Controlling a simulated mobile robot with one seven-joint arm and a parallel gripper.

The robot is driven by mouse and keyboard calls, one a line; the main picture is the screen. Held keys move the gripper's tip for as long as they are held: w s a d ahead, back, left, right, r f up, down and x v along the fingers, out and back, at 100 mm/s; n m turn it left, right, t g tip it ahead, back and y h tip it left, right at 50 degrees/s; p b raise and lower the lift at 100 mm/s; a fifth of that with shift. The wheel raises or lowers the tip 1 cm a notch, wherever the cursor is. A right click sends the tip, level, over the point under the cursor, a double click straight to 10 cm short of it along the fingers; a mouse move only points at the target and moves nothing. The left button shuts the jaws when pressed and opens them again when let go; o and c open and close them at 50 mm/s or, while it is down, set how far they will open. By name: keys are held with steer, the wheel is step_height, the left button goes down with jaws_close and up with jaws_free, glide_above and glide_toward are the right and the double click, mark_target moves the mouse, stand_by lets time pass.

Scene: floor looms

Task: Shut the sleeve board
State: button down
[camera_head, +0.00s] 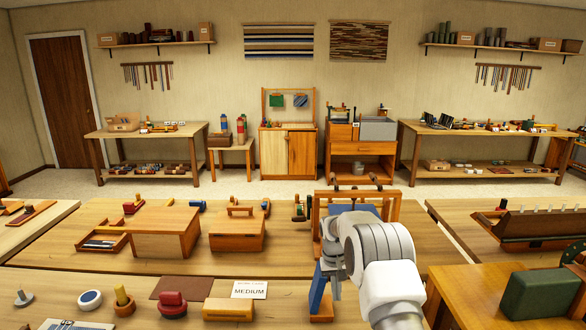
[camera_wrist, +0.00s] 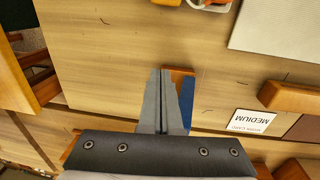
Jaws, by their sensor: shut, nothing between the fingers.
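The sleeve board (camera_head: 317,290) appears to be the narrow blue panel with an orange wooden foot, standing up at a steep tilt on the front table. My arm hides part of it. In the wrist view the blue panel (camera_wrist: 187,98) shows edge-on, with the orange wood behind it. My gripper (camera_head: 335,292) is shut and empty, pointing down just right of the panel in the head view. In the wrist view its closed fingers (camera_wrist: 160,75) are close beside the panel; I cannot tell whether they touch it.
A wooden frame (camera_head: 318,212) stands behind my arm. A white card marked MEDIUM (camera_head: 249,290) and a yellow-orange block (camera_head: 228,310) lie to the left. A green block (camera_head: 541,294) sits on a wooden stand at the right. Tabletop left of the frame is partly clear.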

mark_target(317, 291)
steer(key=shift+a, duration=0.1)
steer(key=shift+a+r, duration=0.15)
steer(key=shift+a, duration=0.45)
steer(key=shift+a+r, duration=0.15)
steer(key=shift+a, duration=0.45)
steer(key=shift+a, duration=1.4)
steer(key=shift+a, duration=0.1)
steer(key=shift+a+f+b, duration=0.1)
steer(key=shift+a+b, duration=0.25)
steer(key=shift+a, duration=0.9)
